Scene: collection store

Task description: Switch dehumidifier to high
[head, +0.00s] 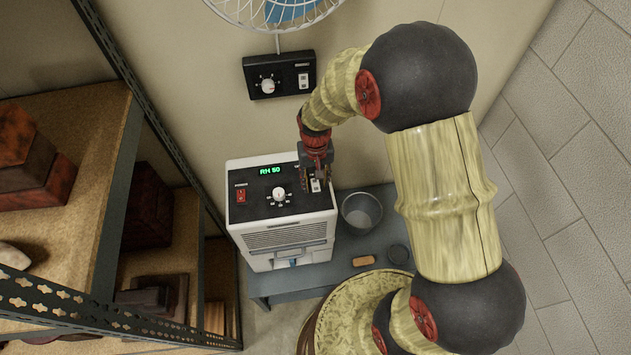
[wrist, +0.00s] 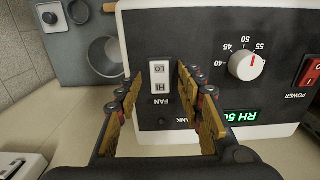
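The dehumidifier (head: 290,238) is a white box with a black top panel, standing on a low grey bench. Its white fan rocker switch (wrist: 159,75), marked HI and LO, shows upside down in the wrist view. I cannot tell which side is pressed. My gripper (wrist: 160,80) is open and empty over the panel, its fingers on either side of the switch; contact is unclear. In the head view my gripper (head: 316,182) partly covers that switch. The panel also has a white humidity dial (wrist: 246,66), a red power switch (wrist: 312,72) and a green display (wrist: 240,115) reading about RH 50.
A grey bucket (head: 361,211) stands right of the dehumidifier on the bench (head: 342,272), near a tan block (head: 363,260) and a dark round item (head: 398,253). A wall control box (head: 279,74) sits behind, below a fan (head: 275,12). Loaded shelves (head: 95,225) fill the left.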

